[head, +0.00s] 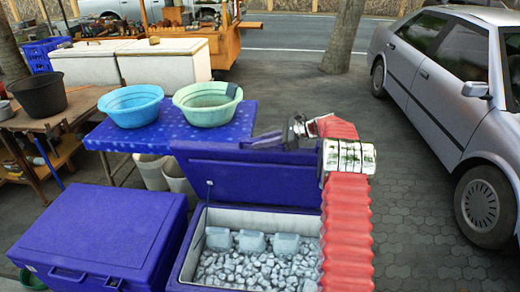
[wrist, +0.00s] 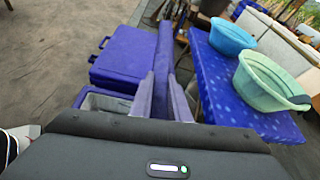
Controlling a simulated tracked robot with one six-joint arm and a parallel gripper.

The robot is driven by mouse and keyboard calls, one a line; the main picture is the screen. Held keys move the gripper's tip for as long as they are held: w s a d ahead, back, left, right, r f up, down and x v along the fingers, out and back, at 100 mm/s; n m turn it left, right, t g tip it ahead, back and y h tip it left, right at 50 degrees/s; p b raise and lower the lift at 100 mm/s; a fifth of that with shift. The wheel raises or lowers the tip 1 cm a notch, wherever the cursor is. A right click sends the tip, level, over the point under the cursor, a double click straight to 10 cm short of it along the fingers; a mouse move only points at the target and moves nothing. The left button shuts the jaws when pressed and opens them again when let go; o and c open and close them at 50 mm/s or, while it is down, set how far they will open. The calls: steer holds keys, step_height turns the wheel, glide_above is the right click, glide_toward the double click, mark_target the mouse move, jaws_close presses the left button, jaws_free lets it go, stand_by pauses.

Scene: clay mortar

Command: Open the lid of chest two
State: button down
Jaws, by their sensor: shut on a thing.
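The open blue chest (head: 190,262) stands at the bottom centre in the head view, with crushed ice and several pale blocks inside. Its blue lid (head: 250,180) stands raised, about upright, along the far side. My gripper (head: 268,140) is at the lid's top edge, shut on it. In the wrist view the lid (wrist: 164,50) runs between the two fingers of my gripper (wrist: 166,85), and the open chest (wrist: 95,101) shows to their left. My arm hides the chest's right end in the head view. No number on either chest is readable.
A closed blue chest (head: 105,235) stands left of the open one. Behind the lid, a blue-clothed table (head: 150,140) bears a blue basin (head: 130,108) and a green basin (head: 208,105). A silver car (head: 440,90) stands at right; paving between is clear.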

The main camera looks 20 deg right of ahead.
steer(key=shift+w+d+r, duration=0.1)
steer(key=shift+w+d, duration=0.15)
steer(key=shift+w, duration=0.5)
steer(key=c, duration=1.7)
jaws_free()
steer(key=shift+d, duration=0.1)
steer(key=shift+r, duration=0.1)
steer(key=shift+d, duration=0.1)
